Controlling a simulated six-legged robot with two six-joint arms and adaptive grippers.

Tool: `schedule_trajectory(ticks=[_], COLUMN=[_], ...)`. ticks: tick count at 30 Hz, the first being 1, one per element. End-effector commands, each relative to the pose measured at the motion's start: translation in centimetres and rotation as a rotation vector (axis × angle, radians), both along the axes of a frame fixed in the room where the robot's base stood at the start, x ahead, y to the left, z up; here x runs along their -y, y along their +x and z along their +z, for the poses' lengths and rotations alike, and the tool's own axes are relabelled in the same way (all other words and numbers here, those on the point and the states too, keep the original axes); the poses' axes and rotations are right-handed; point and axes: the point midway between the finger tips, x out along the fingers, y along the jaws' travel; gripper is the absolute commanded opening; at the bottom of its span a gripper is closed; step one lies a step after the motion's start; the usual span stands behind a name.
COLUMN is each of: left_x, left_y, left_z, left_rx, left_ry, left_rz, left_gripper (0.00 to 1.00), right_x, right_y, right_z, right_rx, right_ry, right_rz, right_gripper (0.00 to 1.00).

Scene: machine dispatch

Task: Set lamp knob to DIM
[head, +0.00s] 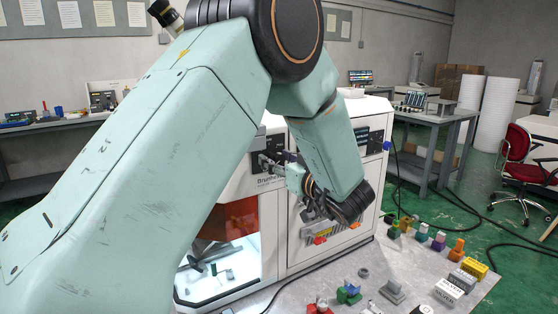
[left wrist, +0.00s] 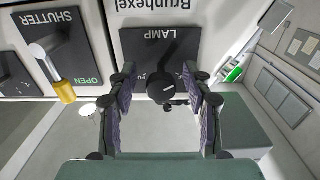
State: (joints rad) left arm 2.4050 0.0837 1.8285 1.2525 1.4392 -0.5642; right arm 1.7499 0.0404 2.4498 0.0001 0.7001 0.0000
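In the left wrist view, which is upside down, a dark panel marked LAMP (left wrist: 150,38) carries a black knob (left wrist: 160,86). A second label on that panel is mostly hidden behind the knob and a finger, and I cannot read the knob's setting. My left gripper (left wrist: 161,76) is open, with one finger on each side of the knob and visible gaps between. In the head view the left gripper (head: 268,162) is at the upper front of the white machine (head: 290,248), partly hidden by my own arm. My right gripper is not in view.
Beside the LAMP panel is a SHUTTER panel (left wrist: 62,45) with a yellow-tipped lever (left wrist: 64,92) near the green OPEN mark. A grey table (head: 335,283) with several small coloured parts stands in front of the machine. A red chair (head: 525,165) is at far right.

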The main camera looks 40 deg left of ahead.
Motion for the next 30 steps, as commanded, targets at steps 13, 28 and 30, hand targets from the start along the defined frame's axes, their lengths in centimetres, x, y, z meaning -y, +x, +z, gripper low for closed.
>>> schedule_trajectory(ticks=[13,28,30], left_x=[0.06,0.02,0.01], left_y=[0.01,0.05,0.05], left_z=[0.01,0.06,0.05], left_rx=[0.000,0.045,0.075], left_ry=[0.000,-0.011,-0.020], left_rz=[-0.002,0.000,0.000], left_gripper=[0.12,0.00,0.00], right_x=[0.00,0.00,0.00], right_y=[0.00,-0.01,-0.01], right_z=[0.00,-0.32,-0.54], right_rx=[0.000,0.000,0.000], right_ry=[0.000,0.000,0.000], right_rz=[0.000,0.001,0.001], right_gripper=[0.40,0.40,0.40])
